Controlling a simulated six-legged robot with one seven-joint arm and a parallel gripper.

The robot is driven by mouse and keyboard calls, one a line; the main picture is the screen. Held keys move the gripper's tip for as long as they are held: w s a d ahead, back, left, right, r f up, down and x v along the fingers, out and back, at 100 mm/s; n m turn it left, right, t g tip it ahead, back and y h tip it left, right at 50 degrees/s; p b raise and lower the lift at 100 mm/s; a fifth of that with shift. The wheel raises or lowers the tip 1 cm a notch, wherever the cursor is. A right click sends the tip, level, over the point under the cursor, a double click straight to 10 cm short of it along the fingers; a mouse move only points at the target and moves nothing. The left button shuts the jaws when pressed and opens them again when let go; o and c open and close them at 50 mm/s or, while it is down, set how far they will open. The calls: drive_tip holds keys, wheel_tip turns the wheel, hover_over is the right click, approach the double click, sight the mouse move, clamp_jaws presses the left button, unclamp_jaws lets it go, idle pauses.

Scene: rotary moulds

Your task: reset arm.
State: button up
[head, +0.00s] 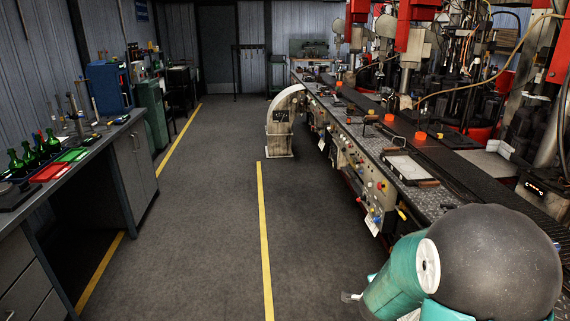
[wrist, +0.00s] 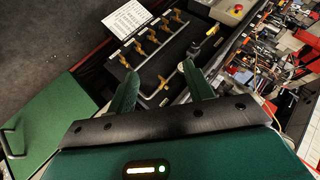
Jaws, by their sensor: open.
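My gripper (wrist: 160,70) shows in the wrist view with its two green fingers apart and nothing between them. Past the fingertips is a dark panel (wrist: 150,68) with several brass-coloured levers (wrist: 140,47). The fingers overlap part of this panel in the picture; I see no clear contact. In the head view my teal and dark grey arm fills the lower right corner. The gripper's fingers cannot be made out there.
A long machine bench (head: 375,165) with knobs and buttons runs along the right. A workbench (head: 88,150) with green bottles (head: 30,152) and red and green trays stands at left. The aisle floor (head: 205,200) between them is clear. A green box (wrist: 50,125) lies left in the wrist view.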

drive_tip(key=s+a+r+n+y, duration=0.35)
drive_tip(key=a+r+n, duration=0.2)
drive_tip(key=r, duration=0.25)
drive_tip(key=s+a+r+n+y, duration=0.3)
drive_tip(key=s+a+r+n, duration=0.15)
drive_tip(key=a+r, duration=0.25)
drive_tip(key=s+r+n+g, duration=0.1)
drive_tip(key=s+r+n, duration=0.2)
drive_tip(key=s, duration=0.5)
drive_tip(key=s+r+n+g, duration=0.2)
drive_tip(key=s+r+n, duration=0.1)
drive_tip(key=s, duration=0.5)
drive_tip(key=shift+s+a+n+h, duration=0.35)
drive_tip(key=shift+s+n+h, duration=0.1)
drive_tip(key=shift+n, duration=0.35)
